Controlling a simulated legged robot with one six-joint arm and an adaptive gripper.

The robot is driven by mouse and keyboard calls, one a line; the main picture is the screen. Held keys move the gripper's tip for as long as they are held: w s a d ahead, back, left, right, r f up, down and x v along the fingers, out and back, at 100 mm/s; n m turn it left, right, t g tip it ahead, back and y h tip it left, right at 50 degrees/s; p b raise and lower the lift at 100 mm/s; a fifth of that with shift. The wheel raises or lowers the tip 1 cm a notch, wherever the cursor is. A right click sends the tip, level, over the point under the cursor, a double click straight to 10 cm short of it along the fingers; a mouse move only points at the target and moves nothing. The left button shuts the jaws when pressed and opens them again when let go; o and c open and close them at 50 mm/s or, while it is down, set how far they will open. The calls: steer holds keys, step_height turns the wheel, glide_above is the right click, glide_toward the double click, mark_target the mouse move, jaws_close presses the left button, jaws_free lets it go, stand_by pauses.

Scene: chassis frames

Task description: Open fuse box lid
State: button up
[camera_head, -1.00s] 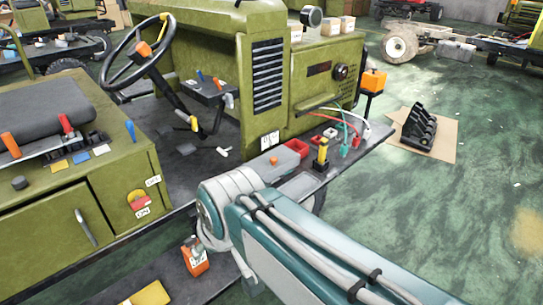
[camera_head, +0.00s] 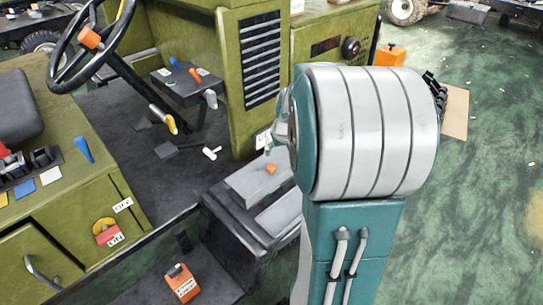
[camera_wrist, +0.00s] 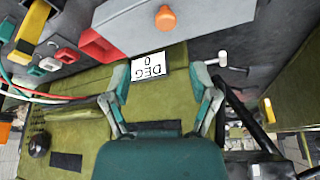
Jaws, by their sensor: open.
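A grey flat lid (camera_head: 248,185) with an orange knob (camera_head: 270,169) lies on the dark deck edge in the head view; I take it to be the fuse box lid, and it looks shut. In the wrist view the grey lid (camera_wrist: 130,24) and its orange knob (camera_wrist: 165,18) are at the top, beyond my fingertips. My gripper (camera_wrist: 160,82) is open and empty, with its fingers apart on both sides of a white label (camera_wrist: 149,66). Neither finger appears to touch the knob.
A white-tipped lever (camera_wrist: 222,58) stands at the right. The green vehicle body (camera_head: 240,140) rises behind the lid, and an orange labelled box (camera_head: 181,283) sits lower down.

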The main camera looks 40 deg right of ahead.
glide_above(272, 166)
steer(key=s+a, duration=0.2)
step_height(272, 166, down, 4)
steer(key=shift+s+f, duration=0.1)
steer(key=shift+s, duration=0.05)
steer(key=f, duration=0.1)
steer(key=w+d+f, duration=0.1)
steer(key=f, duration=0.1)
steer(key=w+d+f, duration=0.1)
steer(key=f, duration=0.1)
steer(key=shift+d+f, duration=0.1)
steer(key=shift+a, duration=0.5)
steer(key=shift+c, duration=1.1)
steer(key=c, duration=0.5)
jaws_close()
steer(key=shift+d, duration=0.25)
